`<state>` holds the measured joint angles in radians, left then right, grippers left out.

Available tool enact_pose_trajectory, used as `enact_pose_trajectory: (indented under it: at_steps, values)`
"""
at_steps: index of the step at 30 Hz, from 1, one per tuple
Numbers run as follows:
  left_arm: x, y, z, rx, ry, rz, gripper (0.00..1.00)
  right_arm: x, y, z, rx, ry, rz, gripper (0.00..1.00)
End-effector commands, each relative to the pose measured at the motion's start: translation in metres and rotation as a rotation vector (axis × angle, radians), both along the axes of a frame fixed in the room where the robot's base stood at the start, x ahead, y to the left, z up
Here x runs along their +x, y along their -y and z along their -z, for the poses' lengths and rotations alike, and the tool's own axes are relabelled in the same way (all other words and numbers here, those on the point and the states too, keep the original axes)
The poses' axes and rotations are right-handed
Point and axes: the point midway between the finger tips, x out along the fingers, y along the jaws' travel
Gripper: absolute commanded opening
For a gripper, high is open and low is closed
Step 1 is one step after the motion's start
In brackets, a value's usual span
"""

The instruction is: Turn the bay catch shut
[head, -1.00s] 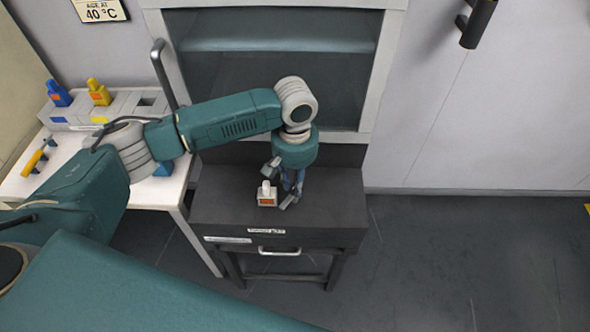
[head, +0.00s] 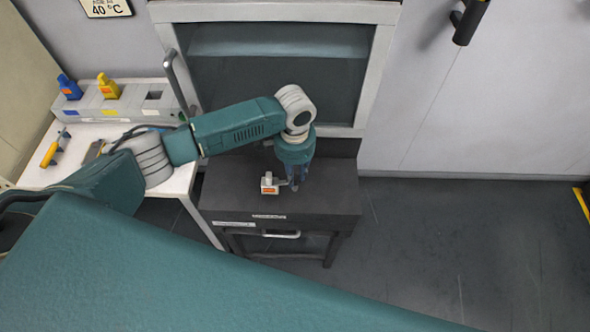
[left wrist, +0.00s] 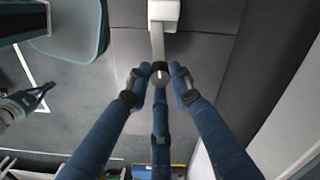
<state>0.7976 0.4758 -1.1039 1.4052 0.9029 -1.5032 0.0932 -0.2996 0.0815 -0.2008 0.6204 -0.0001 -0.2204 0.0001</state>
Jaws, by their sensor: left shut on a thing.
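The bay catch is a small pale block with an orange label (head: 268,187) on top of the dark bench. A short pale lever runs from it to the right, toward my left gripper. My left gripper (head: 295,184) points down beside the block, shut on the lever's end.
The dark bench (head: 335,200) has a front handle and stands below a framed dark window (head: 275,90). To its left, a white table (head: 165,190) bears a grey rack (head: 130,103) with blue and yellow bottles. The floor at right is clear.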

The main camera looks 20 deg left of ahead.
Motion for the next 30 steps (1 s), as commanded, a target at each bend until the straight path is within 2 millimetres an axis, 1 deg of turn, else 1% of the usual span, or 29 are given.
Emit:
enact_pose_trajectory:
  at_steps: [1, 9, 25, 26, 28, 29, 30]
  values:
    - [-0.0034, -0.0006, 0.0004, 0.003, -0.009, 0.025, 0.00, 0.0000, -0.0004, -0.0033, 0.000, 0.000, 0.000, 0.00]
    - [-0.0031, -0.0011, 0.0017, 0.003, -0.009, 0.120, 0.00, 0.0001, -0.0022, -0.0076, 0.002, 0.001, 0.001, 0.00]
    - [-0.0029, -0.0019, 0.0024, 0.005, -0.009, 0.143, 0.00, 0.0000, -0.0028, -0.0081, 0.003, 0.000, 0.002, 0.00]
    - [-0.0029, -0.0020, 0.0024, 0.005, -0.009, 0.143, 0.23, 0.0000, -0.0027, -0.0081, 0.003, 0.000, 0.002, 0.00]
    - [-0.0027, -0.0020, 0.0023, 0.004, -0.008, 0.142, 0.37, 0.0000, -0.0027, -0.0081, 0.003, 0.000, 0.002, 0.00]
    - [-0.0024, -0.0019, 0.0022, 0.004, -0.008, 0.142, 0.40, 0.0000, -0.0026, -0.0081, 0.003, 0.000, 0.002, 0.00]
    - [-0.0022, -0.0018, 0.0019, 0.004, -0.007, 0.142, 0.40, 0.0000, -0.0026, -0.0081, 0.003, 0.000, 0.003, 0.00]
